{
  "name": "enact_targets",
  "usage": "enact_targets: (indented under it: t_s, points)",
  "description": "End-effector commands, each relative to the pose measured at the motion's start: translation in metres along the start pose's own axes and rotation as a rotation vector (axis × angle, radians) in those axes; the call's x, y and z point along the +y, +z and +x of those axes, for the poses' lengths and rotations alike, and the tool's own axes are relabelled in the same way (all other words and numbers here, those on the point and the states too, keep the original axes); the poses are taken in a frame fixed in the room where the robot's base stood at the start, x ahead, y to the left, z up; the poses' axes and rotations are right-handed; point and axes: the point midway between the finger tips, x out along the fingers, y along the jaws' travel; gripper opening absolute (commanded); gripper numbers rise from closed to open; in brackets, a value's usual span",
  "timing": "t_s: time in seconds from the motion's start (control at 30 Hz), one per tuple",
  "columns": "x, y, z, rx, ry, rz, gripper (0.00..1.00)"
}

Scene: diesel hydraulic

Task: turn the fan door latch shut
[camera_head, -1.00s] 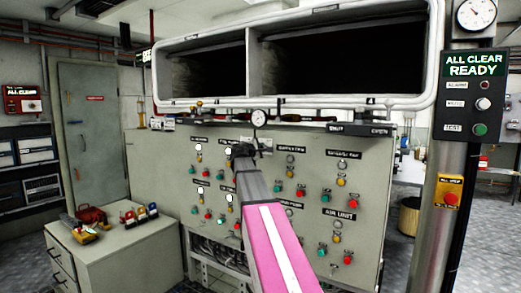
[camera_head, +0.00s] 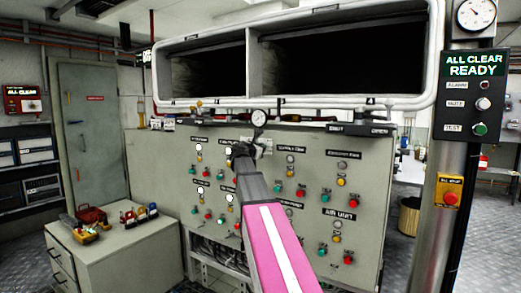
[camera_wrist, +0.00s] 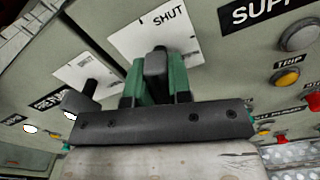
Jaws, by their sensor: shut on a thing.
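The fan door latch, a dark upright handle (camera_wrist: 156,66), stands in front of a white plate (camera_wrist: 160,40) marked SHUT in the wrist view. My gripper (camera_wrist: 157,84) has its green fingers closed on both sides of this handle. In the head view my gripper (camera_head: 239,152) is at the upper middle of the grey control panel, just below a round gauge, and its own body hides most of the latch there. The handle's lower part is hidden behind the dark gripper body in the wrist view.
A second dark knob (camera_wrist: 84,98) with its own white plate is close left of my gripper. Buttons and lamps, such as a yellow button (camera_wrist: 299,36), stick out to the right. The round gauge (camera_head: 259,118) and white pipe frame (camera_head: 300,101) are above the panel.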

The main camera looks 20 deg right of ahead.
Motion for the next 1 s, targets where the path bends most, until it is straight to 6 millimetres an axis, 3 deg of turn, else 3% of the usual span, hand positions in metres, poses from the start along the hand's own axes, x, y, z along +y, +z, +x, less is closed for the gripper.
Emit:
enact_targets:
  t_s: [0.43,1.0]
  points:
    - [-0.0006,-0.0009,-0.0002,0.002,-0.001,-0.268,0.00]
    - [-0.0007,-0.0011,-0.0001,0.002,-0.001,-0.327,0.00]
